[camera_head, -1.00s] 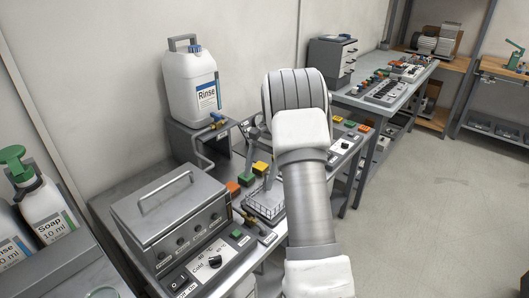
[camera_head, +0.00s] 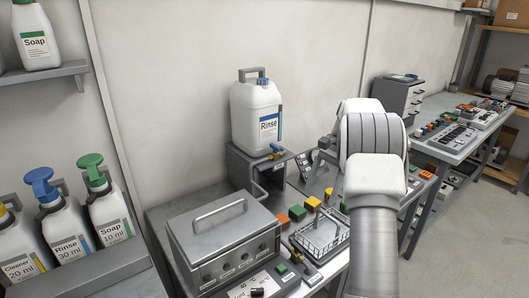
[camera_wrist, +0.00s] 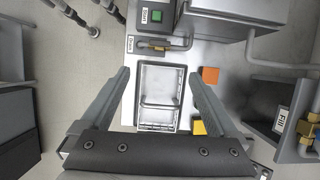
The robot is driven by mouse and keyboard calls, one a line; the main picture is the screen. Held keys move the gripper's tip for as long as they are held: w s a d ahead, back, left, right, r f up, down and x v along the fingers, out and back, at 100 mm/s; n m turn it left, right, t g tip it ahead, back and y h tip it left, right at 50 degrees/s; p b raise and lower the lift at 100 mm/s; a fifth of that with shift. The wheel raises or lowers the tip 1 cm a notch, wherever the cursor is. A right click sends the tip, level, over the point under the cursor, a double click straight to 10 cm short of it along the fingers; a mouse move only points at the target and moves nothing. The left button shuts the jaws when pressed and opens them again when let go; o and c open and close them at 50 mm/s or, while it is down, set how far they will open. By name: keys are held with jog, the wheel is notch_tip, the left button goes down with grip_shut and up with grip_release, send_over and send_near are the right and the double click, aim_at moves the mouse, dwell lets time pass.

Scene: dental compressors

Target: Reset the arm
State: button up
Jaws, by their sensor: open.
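My arm stretches over the bench in the head view, and its wrist hides most of my gripper there. In the wrist view my gripper (camera_wrist: 159,78) is open, with its two grey fingers spread wide and nothing held between them. Below and between the fingers lies a small wire basket (camera_wrist: 158,117) with a handle, on the bench. The basket also shows in the head view (camera_head: 318,238), just left of my arm.
A metal bath box (camera_head: 222,240) and a white Rinse jug (camera_head: 257,112) on a stand (camera_head: 240,165) are left of my arm. Pump bottles (camera_head: 68,232) stand on a shelf at far left. Orange and yellow blocks (camera_wrist: 210,75) lie beside the basket. Floor is free at right.

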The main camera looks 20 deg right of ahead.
jog(key=s+a+r+n+t+h, duration=0.3)
jog(key=s+a+r+n, duration=0.3)
jog(key=s+a+r, duration=0.65)
jog(key=s+a+n+t, duration=0.2)
jog(key=s+a+n, duration=0.2)
jog(key=s, duration=0.4)
jog(key=s+a+f+n+t+h, duration=0.1)
jog(key=s+a+n+t, duration=0.1)
jog(key=s, duration=0.6)
jog(key=shift+s+a+n, duration=0.15)
jog(key=shift+a+n, duration=0.75)
jog(key=shift+a, duration=0.35)
